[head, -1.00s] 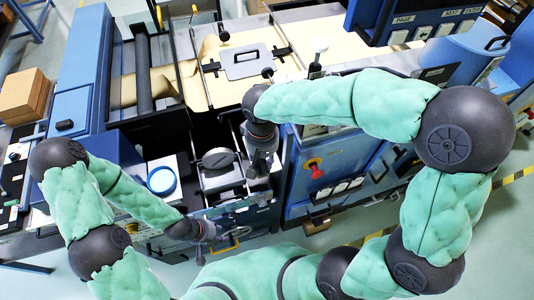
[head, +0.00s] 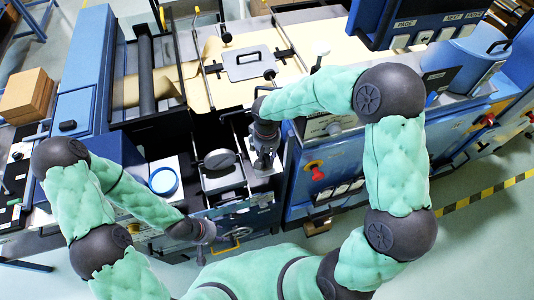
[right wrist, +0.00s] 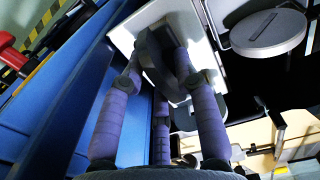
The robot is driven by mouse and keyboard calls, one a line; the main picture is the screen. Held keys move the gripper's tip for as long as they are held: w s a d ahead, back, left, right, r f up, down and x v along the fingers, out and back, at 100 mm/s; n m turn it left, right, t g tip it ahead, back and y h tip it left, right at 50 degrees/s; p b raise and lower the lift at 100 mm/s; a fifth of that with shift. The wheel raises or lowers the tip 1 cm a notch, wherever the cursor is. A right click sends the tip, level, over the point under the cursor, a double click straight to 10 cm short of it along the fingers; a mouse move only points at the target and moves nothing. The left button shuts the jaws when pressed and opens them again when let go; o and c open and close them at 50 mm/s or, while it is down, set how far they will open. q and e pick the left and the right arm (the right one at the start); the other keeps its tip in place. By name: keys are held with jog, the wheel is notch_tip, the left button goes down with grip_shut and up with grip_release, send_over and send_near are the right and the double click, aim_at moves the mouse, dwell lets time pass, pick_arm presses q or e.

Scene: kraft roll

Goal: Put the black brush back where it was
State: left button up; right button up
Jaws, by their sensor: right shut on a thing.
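My right gripper (head: 264,163) points down beside the round grey lid, over a pale plate. In the right wrist view its fingers (right wrist: 165,75) are shut on a dark, curved thing, apparently the black brush (right wrist: 158,52). The brush is in front of the pale plate (right wrist: 122,28); I cannot tell whether it touches it. In the head view the brush is mostly hidden by the gripper. My left gripper (head: 204,231) is low at the front of the machine, near a yellow ring handle (head: 239,233). Its fingers are too small to read.
The round grey lid (head: 219,159) and a blue round dish (head: 163,181) are left of my right gripper. A grey plate with a handle (head: 248,62) lies on the kraft paper behind. A blue cabinet with a red knob (head: 317,173) stands to the right.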

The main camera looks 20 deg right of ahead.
jog(key=shift+f, duration=0.15)
jog(key=o, duration=1)
notch_tip(320, 180, up, 12)
jog(key=shift+a+r, duration=0.1)
jog(key=shift+r, duration=0.1)
